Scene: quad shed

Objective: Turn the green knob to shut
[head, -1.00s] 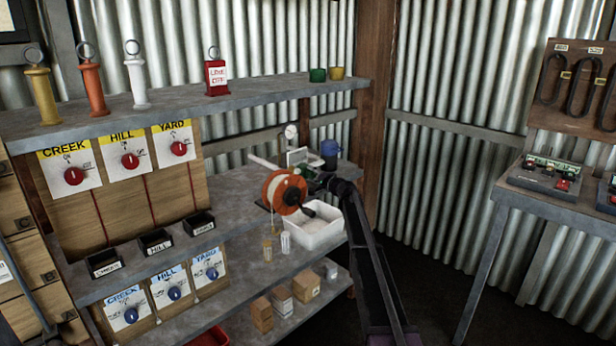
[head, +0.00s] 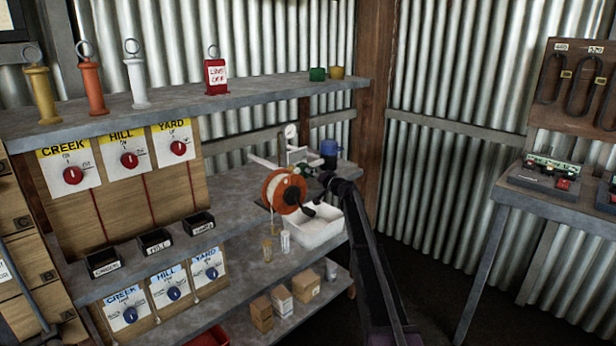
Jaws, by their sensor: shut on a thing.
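The green knob (head: 304,170) is on the shelf fitting, behind and right of an orange reel, and shows only as a small dark green patch. My gripper (head: 313,176) reaches it from the right and is shut on it. My dark wrist and fingers cover part of the knob, so its exact angle cannot be read. A round white gauge (head: 291,131) stands upright just behind the fitting.
The orange reel (head: 284,191) stands close in front and left of my gripper. A white tray (head: 318,232) lies below it, and a blue-topped container (head: 329,150) stands behind. The upper shelf (head: 170,106) runs above. Open floor lies to the right.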

